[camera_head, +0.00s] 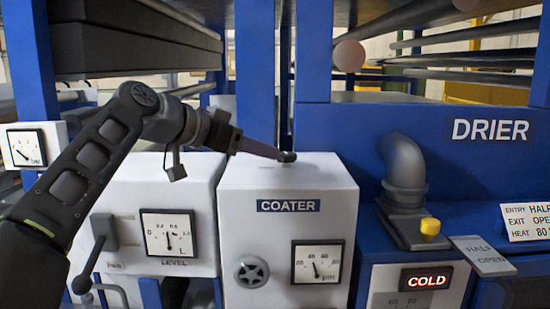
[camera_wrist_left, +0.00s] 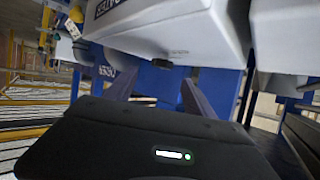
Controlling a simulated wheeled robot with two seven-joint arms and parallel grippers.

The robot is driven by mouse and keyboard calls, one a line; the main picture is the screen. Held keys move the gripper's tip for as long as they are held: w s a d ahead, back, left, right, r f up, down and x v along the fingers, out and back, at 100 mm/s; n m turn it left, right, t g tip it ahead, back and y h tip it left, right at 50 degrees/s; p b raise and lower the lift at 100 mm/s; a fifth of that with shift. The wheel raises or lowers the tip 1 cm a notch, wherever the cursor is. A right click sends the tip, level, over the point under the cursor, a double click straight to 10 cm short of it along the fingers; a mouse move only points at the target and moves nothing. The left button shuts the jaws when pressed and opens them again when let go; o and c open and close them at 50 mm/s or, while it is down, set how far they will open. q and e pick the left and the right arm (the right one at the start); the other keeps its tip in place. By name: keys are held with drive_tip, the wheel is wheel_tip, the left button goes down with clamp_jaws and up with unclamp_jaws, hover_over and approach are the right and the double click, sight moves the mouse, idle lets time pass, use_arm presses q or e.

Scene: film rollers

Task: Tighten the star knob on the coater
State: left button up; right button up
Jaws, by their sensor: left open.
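The white coater (camera_head: 240,203) stands in the middle of the head view, its name plate on the sloped front. A small dark knob (camera_head: 286,157) stands on its top near the back; its shape is too small to tell. In the left wrist view the gripper (camera_wrist_left: 158,85) is open, with a small dark piece (camera_wrist_left: 162,63) between and beyond the fingers. Contact cannot be told. My right gripper is not in view.
Left of the coater is a white unit with a level gauge (camera_head: 168,236) and a dark lever (camera_head: 95,245). On the right are the blue drier (camera_head: 470,165), a grey elbow pipe (camera_head: 404,170) and a lit COLD sign (camera_head: 427,278). Blue posts (camera_head: 255,70) rise behind the coater.

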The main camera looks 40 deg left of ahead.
sight(283, 154)
use_arm(q)
drive_tip(key=shift+a+r, duration=0.1)
drive_tip(key=shift+a, duration=0.15)
drive_tip(key=shift+w+d, duration=0.15)
drive_tip(key=shift+w, duration=0.15)
drive_tip(key=shift+s, duration=0.15)
drive_tip(key=shift+p+x, duration=0.8)
drive_tip(key=shift+x, duration=3.15)
drive_tip(key=shift+a, duration=0.2)
drive_tip(key=c, duration=1.4)
clamp_jaws()
